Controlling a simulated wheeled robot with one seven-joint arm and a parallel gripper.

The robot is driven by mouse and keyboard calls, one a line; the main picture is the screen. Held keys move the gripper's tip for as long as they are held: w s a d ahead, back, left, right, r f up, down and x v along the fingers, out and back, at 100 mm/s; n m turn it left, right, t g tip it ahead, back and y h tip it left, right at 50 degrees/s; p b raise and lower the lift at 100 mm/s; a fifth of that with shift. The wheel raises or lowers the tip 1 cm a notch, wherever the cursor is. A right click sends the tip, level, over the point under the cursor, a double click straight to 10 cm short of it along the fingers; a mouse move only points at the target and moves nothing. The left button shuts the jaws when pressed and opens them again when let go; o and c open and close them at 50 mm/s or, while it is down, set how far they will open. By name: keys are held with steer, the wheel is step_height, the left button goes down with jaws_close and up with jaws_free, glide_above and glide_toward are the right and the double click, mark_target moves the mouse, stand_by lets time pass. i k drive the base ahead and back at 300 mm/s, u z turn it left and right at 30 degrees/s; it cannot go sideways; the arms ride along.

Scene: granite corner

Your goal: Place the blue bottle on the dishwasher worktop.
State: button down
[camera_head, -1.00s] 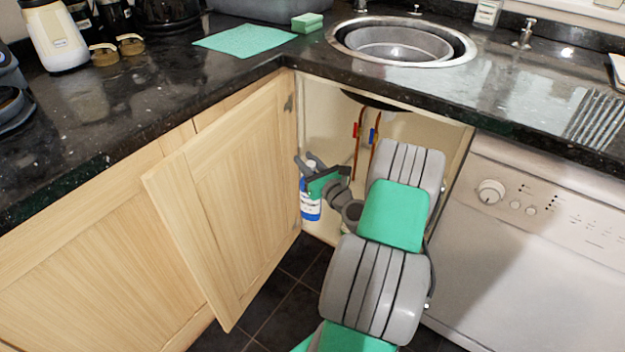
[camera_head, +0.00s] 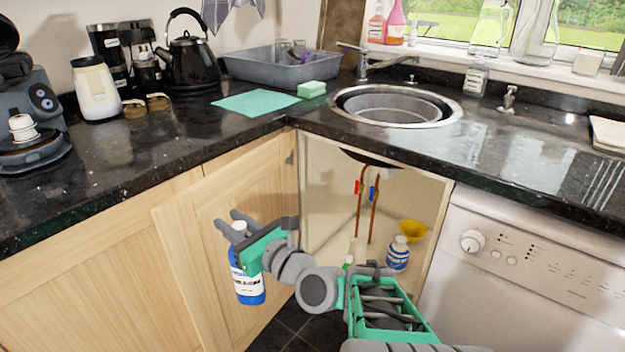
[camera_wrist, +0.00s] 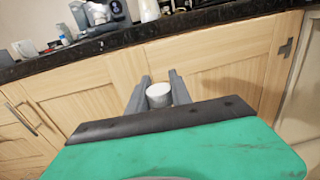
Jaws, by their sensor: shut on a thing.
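The blue bottle (camera_head: 249,287) has a white label and a white cap, and hangs nearly upright in front of the open cabinet door. My gripper (camera_head: 236,220) is shut on it near its top. In the wrist view the white cap (camera_wrist: 159,94) shows between my two fingers (camera_wrist: 158,88); the rest of the bottle is hidden there. The dishwasher (camera_head: 520,275) is at the right, with the dark granite worktop (camera_head: 520,160) above it. That stretch of worktop looks mostly clear.
The open cabinet door (camera_head: 215,215) is behind the bottle. Inside the cupboard are a blue-and-white bottle (camera_head: 398,254), a yellow bowl-like item (camera_head: 413,231) and pipes (camera_head: 374,205). The sink (camera_head: 395,105) lies left of the dishwasher worktop. A pale item (camera_head: 608,133) lies at the far right.

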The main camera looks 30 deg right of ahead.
mark_target(530, 154)
steer(key=k, duration=0.5)
steer(key=u, duration=1.25)
steer(key=i, duration=0.7)
steer(key=z, duration=2.55)
steer(key=i, duration=0.45)
steer(key=z, duration=0.05)
